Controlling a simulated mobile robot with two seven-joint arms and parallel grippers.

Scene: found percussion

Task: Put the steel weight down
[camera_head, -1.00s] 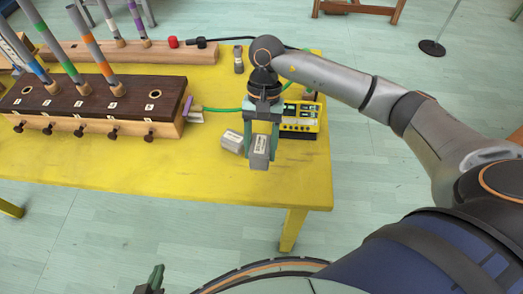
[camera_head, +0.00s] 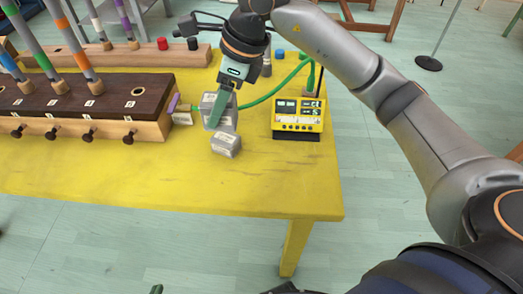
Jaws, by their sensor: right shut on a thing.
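The steel weight (camera_head: 207,101) is a grey block. My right gripper (camera_head: 221,112) is shut on it, beside the right end of the dark-topped wooden box. The gripper's green finger hides part of the weight, and I cannot tell whether its underside touches the table. A second grey block (camera_head: 226,146) with a pale label lies on the yellow table (camera_head: 250,183), just in front of the held one. Only a small green tip of my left gripper (camera_head: 157,289) shows at the bottom edge; its jaws are hidden.
The wooden box (camera_head: 85,107) with coloured sticks stands at the left, a purple clip (camera_head: 173,103) at its end. A yellow device (camera_head: 298,119) with a green cable (camera_head: 275,92) stands to the right. The table's front is clear.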

